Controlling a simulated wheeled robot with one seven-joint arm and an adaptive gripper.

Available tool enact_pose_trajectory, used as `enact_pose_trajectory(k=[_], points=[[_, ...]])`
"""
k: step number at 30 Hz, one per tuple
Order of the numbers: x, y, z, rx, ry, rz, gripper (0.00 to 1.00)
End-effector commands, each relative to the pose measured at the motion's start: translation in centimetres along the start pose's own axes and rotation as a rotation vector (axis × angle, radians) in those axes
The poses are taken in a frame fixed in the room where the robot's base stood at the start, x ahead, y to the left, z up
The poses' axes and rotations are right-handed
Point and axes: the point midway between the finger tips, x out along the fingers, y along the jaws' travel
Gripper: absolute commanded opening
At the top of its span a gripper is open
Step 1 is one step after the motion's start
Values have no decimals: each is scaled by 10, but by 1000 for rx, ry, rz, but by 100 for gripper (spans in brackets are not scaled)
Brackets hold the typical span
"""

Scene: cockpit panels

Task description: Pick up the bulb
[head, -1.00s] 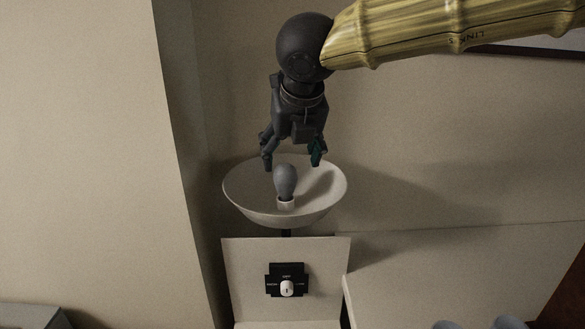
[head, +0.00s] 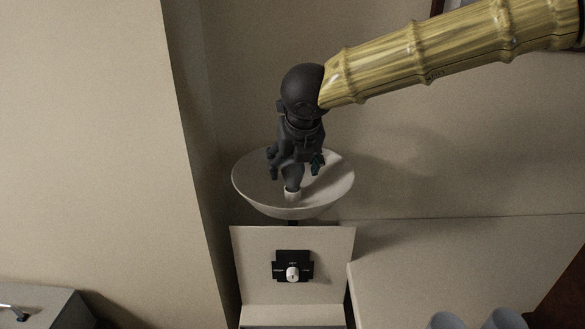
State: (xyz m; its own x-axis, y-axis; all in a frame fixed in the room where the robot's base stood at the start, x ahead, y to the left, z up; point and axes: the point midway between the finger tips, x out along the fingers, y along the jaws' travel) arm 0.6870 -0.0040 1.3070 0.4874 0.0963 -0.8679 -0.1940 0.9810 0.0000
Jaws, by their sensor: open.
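The grey bulb (head: 293,180) stands upright in a white socket (head: 292,195) inside the shallow white bowl (head: 246,190). My gripper (head: 295,173) is open and points down over the bowl. Its two fingers are on either side of the bulb in the head view, and the top of the bulb is hidden by the gripper. I cannot tell whether either finger touches the bulb.
Below the bowl is a pale panel (head: 325,245) with a black switch plate and white knob (head: 292,273). A wall (head: 110,130) stands close on the left. A pale surface (head: 450,265) lies at right, with two grey rounded objects (head: 447,320) at its lower edge.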

Motion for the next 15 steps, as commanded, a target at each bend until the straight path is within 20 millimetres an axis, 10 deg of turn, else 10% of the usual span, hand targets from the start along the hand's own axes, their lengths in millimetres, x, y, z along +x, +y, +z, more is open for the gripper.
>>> enact_pose_trajectory(k=[15], points=[[19, 2, 0, -2, 0, 3, 60]])
